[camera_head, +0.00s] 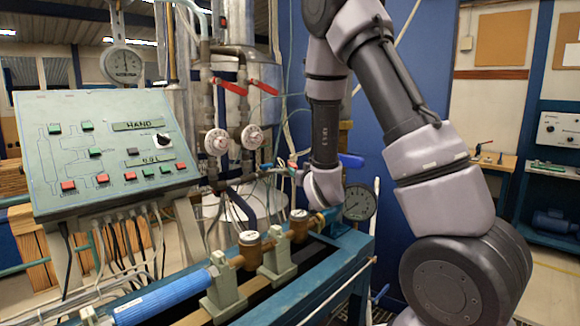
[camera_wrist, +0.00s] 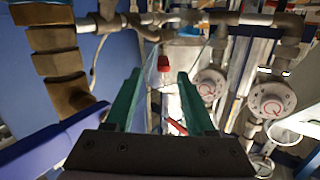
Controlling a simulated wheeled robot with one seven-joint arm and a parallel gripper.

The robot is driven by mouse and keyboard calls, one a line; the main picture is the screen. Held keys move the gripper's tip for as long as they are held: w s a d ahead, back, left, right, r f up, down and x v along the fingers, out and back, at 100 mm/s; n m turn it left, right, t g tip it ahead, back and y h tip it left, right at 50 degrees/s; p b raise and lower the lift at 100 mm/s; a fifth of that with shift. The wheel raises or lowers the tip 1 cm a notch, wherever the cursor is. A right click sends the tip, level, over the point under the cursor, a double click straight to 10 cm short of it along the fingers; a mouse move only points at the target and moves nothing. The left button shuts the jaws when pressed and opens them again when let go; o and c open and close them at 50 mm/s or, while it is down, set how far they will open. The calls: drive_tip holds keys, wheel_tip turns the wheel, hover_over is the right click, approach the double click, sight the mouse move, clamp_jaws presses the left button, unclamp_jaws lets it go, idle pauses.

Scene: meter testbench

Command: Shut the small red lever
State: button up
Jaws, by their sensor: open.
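A small red piece (camera_head: 292,162), which looks like the small red lever, shows beside my gripper at the pipework in the head view. In the wrist view a red tip (camera_wrist: 163,63) appears between and just beyond the fingertips. I cannot tell its exact angle or whether a finger touches it. My gripper (camera_wrist: 159,76) has two green fingers, apart, with nothing held between them. In the head view the gripper (camera_head: 282,168) is small and partly hidden by my wrist.
Two larger red levers (camera_head: 229,86) (camera_head: 264,88) sit higher on the pipes, above two round white meters (camera_head: 218,142) (camera_head: 251,137). A blue handle (camera_head: 350,160) and a pressure gauge (camera_head: 360,202) are right of my wrist. A control panel (camera_head: 105,110) stands left.

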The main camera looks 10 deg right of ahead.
sight(292, 163)
drive_tip(key=shift+s+a+n+t, duration=0.2)
drive_tip(key=shift+s+n+t, duration=0.05)
drive_tip(key=shift+n+t, duration=0.15)
drive_tip(key=shift+w, duration=0.2)
drive_tip(key=w, duration=1)
drive_tip(key=shift+w+a, duration=0.25)
clamp_jaws()
idle(0.7)
